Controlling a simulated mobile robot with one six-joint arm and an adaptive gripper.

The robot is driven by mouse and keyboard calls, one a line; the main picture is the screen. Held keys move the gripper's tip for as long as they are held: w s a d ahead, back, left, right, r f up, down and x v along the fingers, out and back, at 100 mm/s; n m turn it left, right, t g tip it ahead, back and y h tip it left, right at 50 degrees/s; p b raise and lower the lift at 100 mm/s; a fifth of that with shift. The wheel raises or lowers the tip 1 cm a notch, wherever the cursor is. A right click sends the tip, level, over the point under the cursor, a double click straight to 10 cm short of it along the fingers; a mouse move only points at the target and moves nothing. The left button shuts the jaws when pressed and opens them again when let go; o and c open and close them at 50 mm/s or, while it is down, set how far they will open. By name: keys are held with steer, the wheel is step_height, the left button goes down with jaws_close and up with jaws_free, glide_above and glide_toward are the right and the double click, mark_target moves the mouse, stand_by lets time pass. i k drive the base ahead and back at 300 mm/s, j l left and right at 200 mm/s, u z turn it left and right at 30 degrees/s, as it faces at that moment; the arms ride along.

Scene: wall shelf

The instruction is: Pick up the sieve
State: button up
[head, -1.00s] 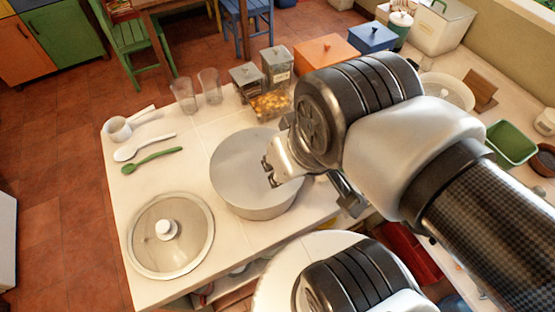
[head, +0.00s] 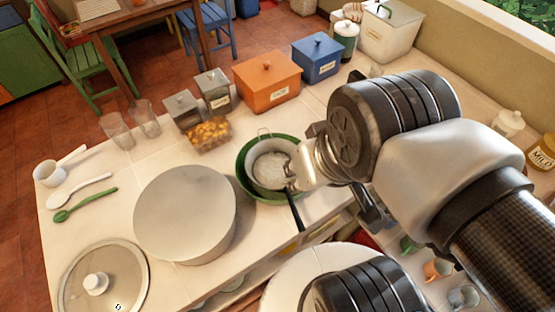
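The sieve (head: 268,168), with a round pale mesh, a thin wire loop at the back and a dark handle (head: 295,212) pointing toward the front edge, rests in a green bowl (head: 243,178) on the counter. My gripper (head: 292,181) shows at the right side of the sieve in the head view, overlapping its rim near the handle. I cannot tell if they touch. The fingers are partly hidden by my wrist, so their opening is unclear.
A big grey pot (head: 186,212) stands left of the bowl, with a glass lid (head: 121,278) in front. A white spoon (head: 80,191) and green spoon (head: 86,205) lie at left. Glasses, jars, an orange box (head: 266,84) and a blue box (head: 318,60) stand behind.

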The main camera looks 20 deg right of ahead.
mark_target(265, 162)
steer(key=k+j, duration=0.1)
steer(key=j, duration=0.25)
steer(key=j+z, duration=0.15)
steer(key=j, duration=0.2)
steer(key=k+j, duration=0.15)
steer(key=j, duration=0.2)
steer(key=k+j+z, duration=0.1)
steer(key=j, duration=0.25)
